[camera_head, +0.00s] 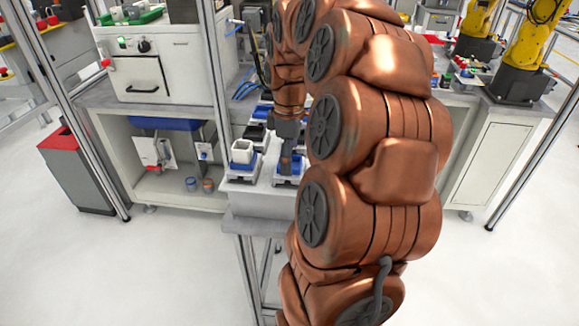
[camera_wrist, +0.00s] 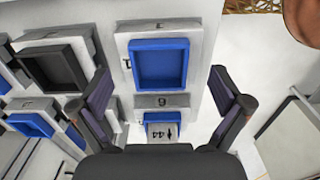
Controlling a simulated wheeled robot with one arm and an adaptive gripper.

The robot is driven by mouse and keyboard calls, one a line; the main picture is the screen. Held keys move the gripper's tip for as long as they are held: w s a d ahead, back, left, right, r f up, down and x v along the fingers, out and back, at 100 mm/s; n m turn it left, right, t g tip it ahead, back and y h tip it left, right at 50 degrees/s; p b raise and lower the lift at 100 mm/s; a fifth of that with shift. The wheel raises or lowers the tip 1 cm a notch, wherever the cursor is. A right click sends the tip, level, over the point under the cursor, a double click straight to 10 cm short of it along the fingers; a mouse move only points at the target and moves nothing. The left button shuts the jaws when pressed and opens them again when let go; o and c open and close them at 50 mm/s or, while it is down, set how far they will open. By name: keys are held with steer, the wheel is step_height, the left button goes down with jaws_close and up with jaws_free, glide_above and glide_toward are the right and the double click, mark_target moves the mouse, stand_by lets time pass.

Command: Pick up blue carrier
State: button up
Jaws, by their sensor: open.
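A square blue carrier (camera_wrist: 160,64) with a shallow recess sits in a pale holder at the top middle of the wrist view. A second blue piece (camera_wrist: 150,117), partly covered by a grey block marked with digits, lies below it, between the fingers in the picture. My gripper (camera_wrist: 160,88) is open, with one dark finger on each side and nothing held. In the head view my gripper (camera_head: 286,160) points down over a blue carrier (camera_head: 289,178) on the bench and hides part of it. I cannot tell the gap between them.
In the wrist view a black carrier (camera_wrist: 54,67) and another blue carrier (camera_wrist: 30,123) stand to the left. In the head view a white container (camera_head: 242,151) sits on a blue base left of my gripper. A frame post (camera_head: 216,75) rises nearby. Floor right of the bench is clear.

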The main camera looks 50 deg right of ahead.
steer(key=shift+s+f, duration=0.1)
steer(key=shift+f, duration=1.3)
steer(key=c, duration=1.1)
steer(key=shift+r, duration=0.1)
